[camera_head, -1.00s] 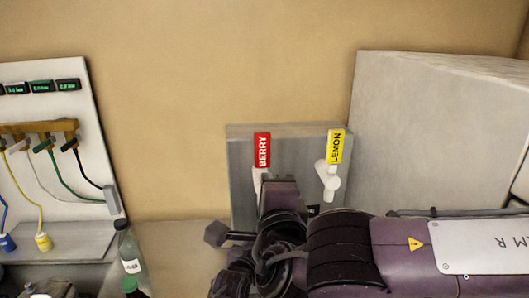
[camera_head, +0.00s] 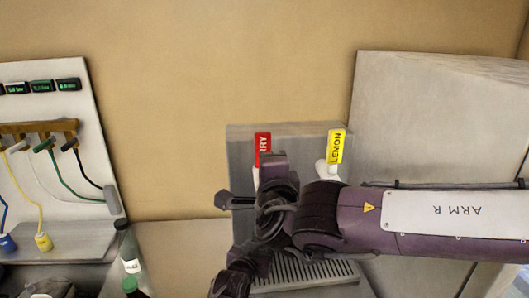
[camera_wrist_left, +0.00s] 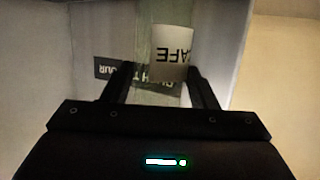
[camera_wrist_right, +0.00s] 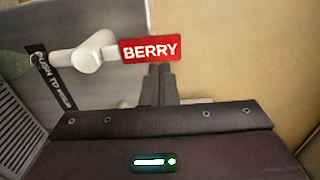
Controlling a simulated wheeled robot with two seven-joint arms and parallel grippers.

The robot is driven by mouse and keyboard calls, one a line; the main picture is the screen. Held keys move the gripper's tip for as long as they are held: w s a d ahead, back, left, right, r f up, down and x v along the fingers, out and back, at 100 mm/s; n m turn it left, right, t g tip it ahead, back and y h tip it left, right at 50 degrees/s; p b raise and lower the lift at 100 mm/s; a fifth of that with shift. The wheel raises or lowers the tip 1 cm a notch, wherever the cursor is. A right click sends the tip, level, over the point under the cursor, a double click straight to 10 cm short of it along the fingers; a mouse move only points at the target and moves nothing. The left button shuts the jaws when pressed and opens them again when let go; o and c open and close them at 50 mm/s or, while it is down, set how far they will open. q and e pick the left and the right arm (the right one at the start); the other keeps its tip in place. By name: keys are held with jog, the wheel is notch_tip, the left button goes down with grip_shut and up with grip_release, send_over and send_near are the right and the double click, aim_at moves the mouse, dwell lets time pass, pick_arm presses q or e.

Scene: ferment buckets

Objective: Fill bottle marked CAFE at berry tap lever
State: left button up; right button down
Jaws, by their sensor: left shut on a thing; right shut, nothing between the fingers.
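The bottle marked CAFE (camera_wrist_left: 173,52) stands between my left gripper's fingers in the left wrist view; my left gripper (camera_wrist_left: 163,78) is shut on it. Its label appears upside down there, and the bottle is pale and see-through. A dark "push to pour" strip (camera_wrist_left: 110,70) is behind it. The red BERRY tap lever (camera_wrist_right: 150,49) has a white stem in the right wrist view. My right gripper (camera_wrist_right: 160,72) is shut and empty, close beside the lever; contact is unclear. In the head view my right arm covers part of the berry lever (camera_head: 263,145). The bottle is hidden there.
A yellow LEMON lever (camera_head: 336,147) stands right of the berry lever on the grey dispenser (camera_head: 240,180). A slotted drip grate (camera_head: 310,272) lies below. A large pale box (camera_head: 440,120) stands right. Another labelled bottle (camera_head: 128,245) stands left, near a hose panel (camera_head: 90,100).

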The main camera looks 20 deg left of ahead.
aim_at(264, 142)
jog(key=shift+x, duration=2.75)
jog(key=shift+w+a+r+g+h, duration=0.25)
jog(key=shift+w+g, duration=0.2)
jog(key=shift+g, duration=0.05)
jog(key=shift+w+a+r+g+h, duration=0.25)
jog(key=shift+w+g, duration=0.15)
jog(key=shift+g, duration=0.1)
jog(key=shift+w+a, duration=0.15)
jog(key=shift+w, duration=0.2)
jog(key=shift+w+a, duration=0.25)
jog(key=shift+w, duration=0.25)
jog(key=shift+d+r, duration=0.1)
dwell(3.3)
